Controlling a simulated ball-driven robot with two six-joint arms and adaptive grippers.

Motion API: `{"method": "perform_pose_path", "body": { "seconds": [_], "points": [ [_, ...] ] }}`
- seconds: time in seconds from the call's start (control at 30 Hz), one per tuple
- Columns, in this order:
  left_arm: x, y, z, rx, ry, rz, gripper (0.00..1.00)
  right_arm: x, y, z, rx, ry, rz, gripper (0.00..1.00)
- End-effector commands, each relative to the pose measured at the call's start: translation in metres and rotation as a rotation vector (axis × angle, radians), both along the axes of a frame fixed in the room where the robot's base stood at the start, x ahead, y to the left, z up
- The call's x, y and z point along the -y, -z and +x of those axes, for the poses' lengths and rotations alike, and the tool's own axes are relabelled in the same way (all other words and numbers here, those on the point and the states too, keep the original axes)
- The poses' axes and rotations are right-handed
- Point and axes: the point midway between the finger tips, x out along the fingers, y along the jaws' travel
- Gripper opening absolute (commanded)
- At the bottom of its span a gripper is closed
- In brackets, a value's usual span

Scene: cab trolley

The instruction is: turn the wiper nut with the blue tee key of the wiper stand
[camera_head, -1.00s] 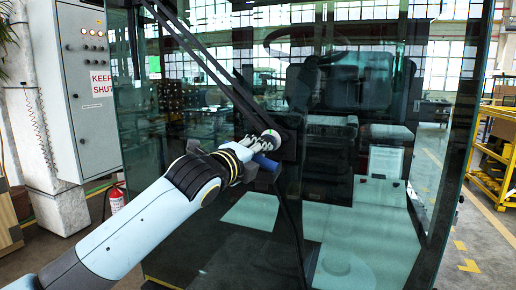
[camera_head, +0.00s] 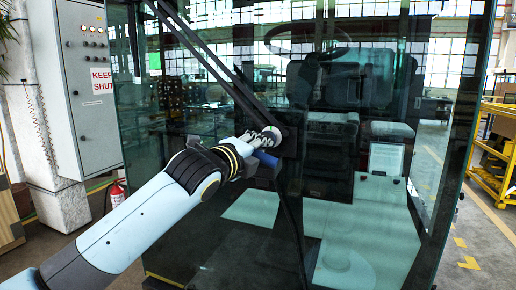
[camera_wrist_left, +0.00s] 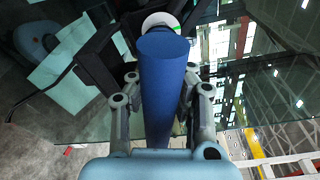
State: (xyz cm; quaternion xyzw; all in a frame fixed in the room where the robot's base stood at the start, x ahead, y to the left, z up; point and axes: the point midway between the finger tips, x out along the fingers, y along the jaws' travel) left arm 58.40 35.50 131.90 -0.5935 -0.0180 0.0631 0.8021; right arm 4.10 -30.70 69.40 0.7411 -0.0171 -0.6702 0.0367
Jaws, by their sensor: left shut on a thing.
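My left gripper (camera_head: 262,141) is shut on the blue tee key (camera_head: 266,159) at the wiper pivot, low on the cab's front glass. In the left wrist view, the key's blue bar (camera_wrist_left: 166,85) runs up the middle between the two fingers (camera_wrist_left: 160,100). A white round part with a green mark (camera_wrist_left: 160,20) shows just beyond the bar's far end. The wiper arm (camera_head: 212,62) slants from the upper left down to the pivot. The wiper nut itself is hidden behind the gripper and key. My right gripper is not in view.
The cab's glass front (camera_head: 345,215) stands close behind the gripper. A yellow rack (camera_head: 492,165) is at the right. Floor shows open between the cab and the rack.

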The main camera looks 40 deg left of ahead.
Motion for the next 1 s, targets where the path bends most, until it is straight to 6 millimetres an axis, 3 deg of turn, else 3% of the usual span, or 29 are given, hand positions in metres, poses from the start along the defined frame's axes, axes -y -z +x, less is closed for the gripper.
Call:
{"method": "perform_pose_path", "body": {
  "seconds": [1.0],
  "points": [
    [-0.005,-0.001,0.020,0.002,0.001,0.000,0.00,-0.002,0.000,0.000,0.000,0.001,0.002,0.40]
  ]
}}
